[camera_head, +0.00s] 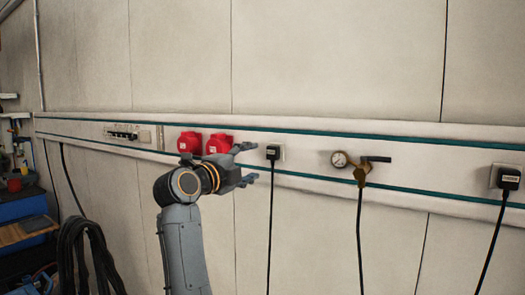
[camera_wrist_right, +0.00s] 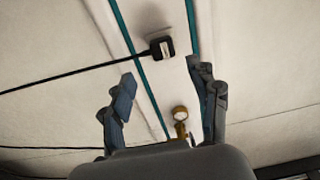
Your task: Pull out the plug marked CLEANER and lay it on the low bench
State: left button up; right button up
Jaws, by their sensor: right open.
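A black plug (camera_head: 272,153) with a pale label sits in a wall socket, its cable hanging straight down. In the wrist view the plug (camera_wrist_right: 161,47) lies beyond the fingertips, roughly in line with the gap between them. A second black labelled plug (camera_head: 509,178) sits in a socket at the far right. Both labels are too small to read, so I cannot tell which says CLEANER. My right gripper (camera_head: 247,163) is open and empty, just left of the nearer plug; its spread fingers show in the wrist view (camera_wrist_right: 160,72). I cannot identify the low bench.
Two red sockets (camera_head: 205,143) are left of the plug, partly behind my gripper. A brass valve with a gauge (camera_head: 340,159) and hose is to its right. Dark coiled hose (camera_head: 85,250) hangs lower left. A blue cabinet (camera_head: 24,207) stands at the left edge.

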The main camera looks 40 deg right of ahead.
aim_at(271, 154)
jog(key=shift+s+r, duration=0.15)
jog(key=shift+r, duration=0.2)
jog(key=shift+d, duration=0.15)
jog(key=p+x, duration=0.2)
jog(key=x, duration=0.6)
jog(key=shift+d, duration=0.15)
jog(key=shift+d+f, duration=0.15)
jog(key=shift+d, duration=0.1)
jog(key=shift+p, duration=0.4)
dwell(0.8)
